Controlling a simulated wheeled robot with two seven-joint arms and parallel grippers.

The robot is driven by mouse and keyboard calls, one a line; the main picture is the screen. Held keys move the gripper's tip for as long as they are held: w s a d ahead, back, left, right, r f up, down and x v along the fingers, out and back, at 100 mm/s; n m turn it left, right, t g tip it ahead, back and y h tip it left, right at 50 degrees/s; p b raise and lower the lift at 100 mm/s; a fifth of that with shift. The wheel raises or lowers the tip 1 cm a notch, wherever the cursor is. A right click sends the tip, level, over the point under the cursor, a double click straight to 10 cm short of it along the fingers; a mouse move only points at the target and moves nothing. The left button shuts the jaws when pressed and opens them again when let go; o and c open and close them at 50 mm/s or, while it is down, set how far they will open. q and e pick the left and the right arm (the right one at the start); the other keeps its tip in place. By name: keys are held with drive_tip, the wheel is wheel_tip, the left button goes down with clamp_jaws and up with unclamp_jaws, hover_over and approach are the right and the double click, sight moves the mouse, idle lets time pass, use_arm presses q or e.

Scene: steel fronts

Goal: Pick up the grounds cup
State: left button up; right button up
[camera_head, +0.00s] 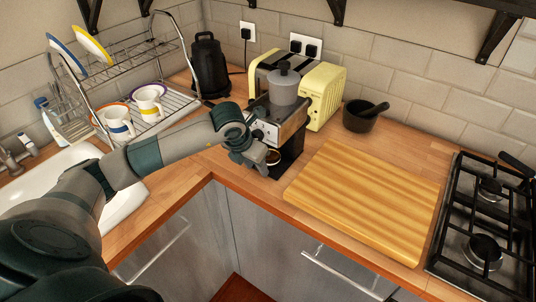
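The grounds cup (273,157) is a small round cup with a dark brown inside. It sits low at the front of the coffee grinder (284,86), which has a grey hopper and a dark base. My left gripper (262,164) is at the cup's near left side, very close to it. The wrist hides part of the grinder's front and the cup's left side. The fingers are small and partly hidden, so I cannot tell whether they are open or touch the cup. My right gripper is not in view.
A cream toaster (323,94) stands behind the grinder, with a black kettle (209,68) to its left. A dish rack (165,108) and sink (50,178) are left.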

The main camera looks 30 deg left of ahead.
use_arm(q)
drive_tip(key=shift+c, duration=0.2)
clamp_jaws()
drive_tip(key=shift+r, duration=0.15)
